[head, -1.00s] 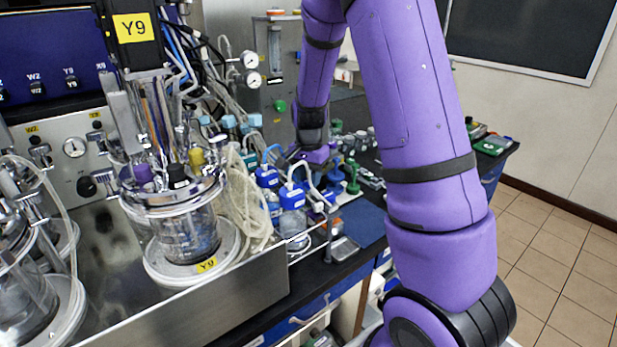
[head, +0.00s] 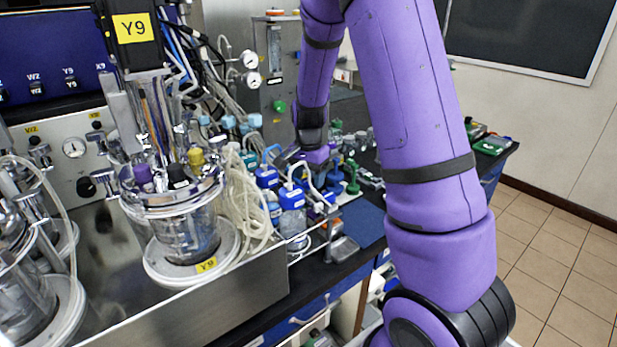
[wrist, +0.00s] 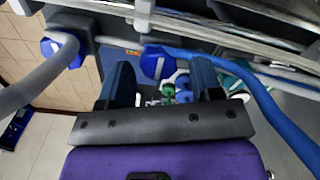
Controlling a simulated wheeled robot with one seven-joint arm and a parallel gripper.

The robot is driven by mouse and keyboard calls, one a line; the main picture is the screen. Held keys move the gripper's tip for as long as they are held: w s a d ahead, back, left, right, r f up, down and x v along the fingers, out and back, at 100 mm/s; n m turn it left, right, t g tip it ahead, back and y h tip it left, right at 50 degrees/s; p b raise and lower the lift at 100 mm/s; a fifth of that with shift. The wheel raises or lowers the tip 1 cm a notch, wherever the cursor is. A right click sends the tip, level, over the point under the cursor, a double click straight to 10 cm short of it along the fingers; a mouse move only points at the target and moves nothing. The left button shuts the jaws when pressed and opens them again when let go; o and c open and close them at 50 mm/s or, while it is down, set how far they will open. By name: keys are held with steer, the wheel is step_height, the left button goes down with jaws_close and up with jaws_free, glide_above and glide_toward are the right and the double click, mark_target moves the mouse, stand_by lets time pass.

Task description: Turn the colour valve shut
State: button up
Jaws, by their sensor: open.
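My gripper (wrist: 160,75) is open in the wrist view, with one dark blue finger on each side and nothing held between them. Between and beyond the fingertips are a blue knob-like part (wrist: 154,62) and, farther off, a small green part (wrist: 168,90). I cannot tell from these views which part is the colour valve. In the head view my gripper (head: 287,158) is small and partly hidden, low over the bench behind the blue-capped bottles (head: 292,197). A green knob (head: 280,105) shows on the grey panel behind it.
A glass vessel (head: 187,235) marked Y9 stands on a steel tray at left. Looped pale tubing (head: 250,205) hangs beside the bottles. In the wrist view, a blue tube (wrist: 235,70) and a grey hose (wrist: 35,80) run close to the fingers. The tiled floor (head: 560,260) is clear at right.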

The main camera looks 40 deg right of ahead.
mark_target(308, 180)
steer(key=shift+r, duration=0.1)
step_height(308, 180, up, 11)
steer(key=shift+f, duration=0.2)
steer(key=shift+r, duration=0.1)
stand_by(0.6)
steer(key=s+a+r+n+t, duration=0.3)
steer(key=s+a+r+n, duration=0.4)
steer(key=s+r, duration=0.45)
steer(key=s+a+r+n+t, duration=0.1)
steer(key=s+a+n, duration=0.1)
steer(key=s, duration=0.5)
steer(key=s+a+n+t, duration=0.1)
steer(key=s+a+n, duration=0.2)
steer(key=s, duration=0.5)
steer(key=shift+a+r+n, duration=0.35)
steer(key=shift+n, duration=0.25)
